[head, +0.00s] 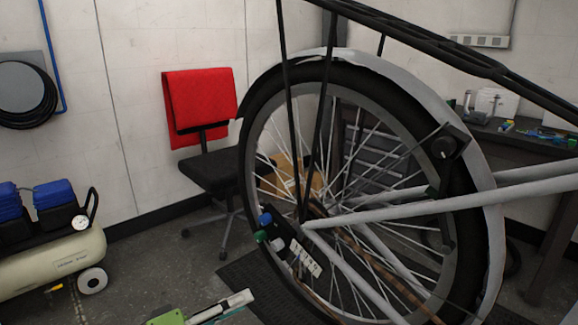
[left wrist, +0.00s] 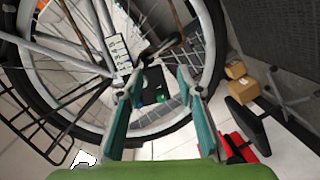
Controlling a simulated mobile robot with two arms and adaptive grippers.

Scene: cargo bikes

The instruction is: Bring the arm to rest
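My left gripper (head: 236,300) shows at the bottom edge of the head view, with a green body and a pale finger. In the left wrist view its two teal fingers (left wrist: 160,74) stand apart, with nothing clearly held between them. The bicycle wheel (head: 256,110) stands upright beyond the gripper in the head view. It also fills much of the left wrist view (left wrist: 214,50). A dark part with blue, green and white ends (head: 277,235) sits near the wheel's hub, beside a white marked label (head: 305,258). My right gripper is not in view.
A black chair (head: 208,176) with a red cloth (head: 200,100) stands behind the wheel at left. A compressor (head: 50,262) stands at far left. A workbench (head: 525,140) is at right. Grey frame tubes (head: 400,210) cross the wheel. Floor shows between compressor and wheel.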

